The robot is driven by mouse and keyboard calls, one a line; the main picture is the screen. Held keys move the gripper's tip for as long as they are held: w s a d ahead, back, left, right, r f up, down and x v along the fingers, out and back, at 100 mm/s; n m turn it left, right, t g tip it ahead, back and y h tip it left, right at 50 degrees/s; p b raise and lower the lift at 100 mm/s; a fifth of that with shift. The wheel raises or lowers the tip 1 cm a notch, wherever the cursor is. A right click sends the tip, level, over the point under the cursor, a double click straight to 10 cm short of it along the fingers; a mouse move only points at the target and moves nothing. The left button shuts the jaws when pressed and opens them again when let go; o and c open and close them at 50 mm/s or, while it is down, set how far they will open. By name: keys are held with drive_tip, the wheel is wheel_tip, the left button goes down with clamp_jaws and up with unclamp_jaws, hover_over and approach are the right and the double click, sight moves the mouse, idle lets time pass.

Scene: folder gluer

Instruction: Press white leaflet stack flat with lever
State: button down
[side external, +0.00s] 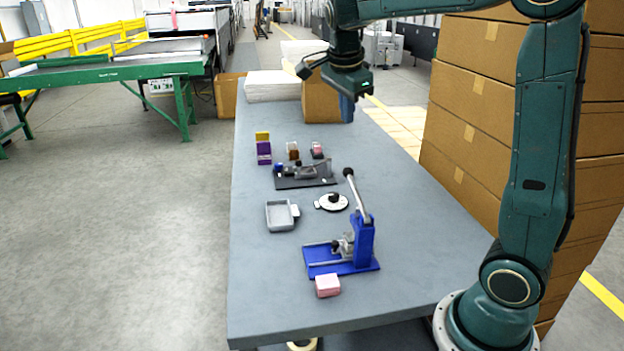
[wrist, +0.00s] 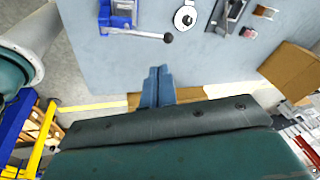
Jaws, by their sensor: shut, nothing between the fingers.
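A blue lever press (side external: 362,245) stands on the table, its lever (side external: 357,195) raised and ending in a black knob. In the wrist view the press (wrist: 122,12) is at the top edge, partly cut off, with the lever (wrist: 145,33) pointing right. White paper stacks (side external: 272,86) lie at the table's far end; I cannot tell whether a white leaflet stack is in the press. My gripper (side external: 347,108) is high over the far part of the table, away from the lever. Its blue fingers (wrist: 159,72) are together and empty.
A pink block (side external: 328,285) sits in front of the press. A grey tray (side external: 281,215), a round white disc (side external: 332,202), a dark fixture (side external: 304,176) and small coloured boxes (side external: 263,148) lie mid-table. Cardboard boxes (side external: 475,100) are stacked along the right side.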

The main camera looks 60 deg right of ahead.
sight(344, 173)
drive_tip(key=w+d+m, duration=0.1)
drive_tip(key=w+f+m, duration=0.1)
drive_tip(key=m, duration=0.1)
drive_tip(key=w+d+f+m+g, duration=0.1)
drive_tip(key=shift+d+m, duration=0.3)
drive_tip(key=shift+d, duration=0.05)
drive_tip(key=x, duration=1.4)
drive_tip(key=shift+d, duration=0.1)
idle(0.5)
drive_tip(key=shift+w+d+f+g+y, duration=0.15)
drive_tip(key=shift+f+g+y, duration=0.1)
drive_tip(key=shift+f, duration=0.2)
drive_tip(key=shift+w+d+f+g+y, duration=0.15)
drive_tip(key=shift+w+f+g+y, duration=0.05)
drive_tip(key=shift+f, duration=0.3)
drive_tip(key=shift+w+d+f+g+y, duration=0.15)
drive_tip(key=shift+f+g+y, duration=0.1)
drive_tip(key=shift+f, duration=0.2)
drive_tip(key=shift+w+x, duration=0.25)
drive_tip(key=shift+x, duration=0.85)
drive_tip(key=shift+a+f, duration=0.1)
drive_tip(key=w+d+v, duration=0.1)
drive_tip(key=v, duration=1.3)
drive_tip(key=shift+r, duration=0.4)
